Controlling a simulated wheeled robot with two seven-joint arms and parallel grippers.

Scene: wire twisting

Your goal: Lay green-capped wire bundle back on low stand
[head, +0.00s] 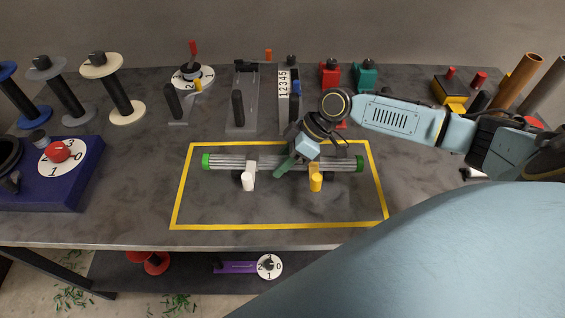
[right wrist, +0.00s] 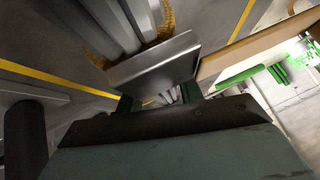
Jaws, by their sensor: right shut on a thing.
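The grey wire bundle (head: 228,163) has a green cap on each end and lies left to right inside the yellow-outlined area. Its strands (right wrist: 118,22) also show in the right wrist view. The low stand has a white post (head: 248,180) and a yellow post (head: 316,182) at the bundle; the rest of the stand is mostly hidden. The bundle is level and at the posts; I cannot tell whether it rests on them. My right gripper (head: 288,166) comes from behind and is shut on the bundle's middle, between the posts. My left gripper is not in view.
A yellow rectangle (head: 180,195) outlines mostly clear table. A blue base with a dial (head: 70,158) and several spools (head: 118,90) stand left. Dial and lever fixtures (head: 240,98) and red and teal blocks (head: 365,75) line the back. Tubes (head: 520,75) stand right.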

